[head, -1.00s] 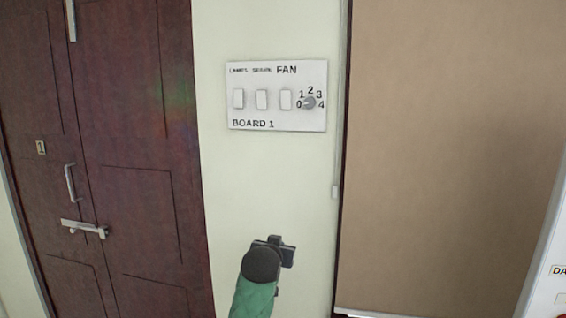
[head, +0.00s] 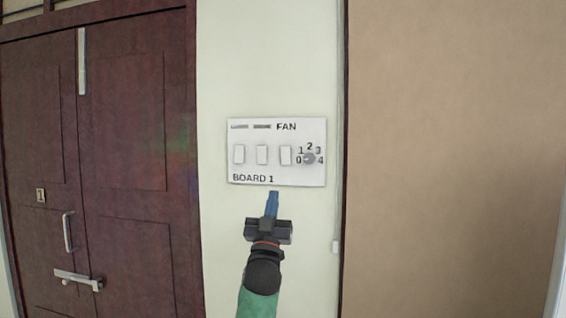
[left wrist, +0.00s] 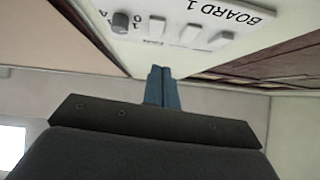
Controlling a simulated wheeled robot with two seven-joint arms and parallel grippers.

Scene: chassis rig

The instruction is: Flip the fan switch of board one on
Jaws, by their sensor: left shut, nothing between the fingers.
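Board one (head: 250,180) is a white panel on the pale wall, marked BOARD 1. It has three white rocker switches in a row and a round grey knob (head: 309,159) numbered 0 to 4 at the right. The fan switch (head: 286,155) is the rightmost rocker, under the FAN label. My left gripper (head: 272,194) is shut and empty, its blue fingers pointing up just below the board's lower edge in the head view. In the left wrist view the board (left wrist: 262,30) appears upside down beyond the shut fingers (left wrist: 162,70). My right gripper is not in view.
A dark red double door (head: 125,130) with a metal handle and latch is left of the board. A brown panel (head: 455,150) stands to the right. A thin cable runs down the wall beside the board. The wall above the board is clear.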

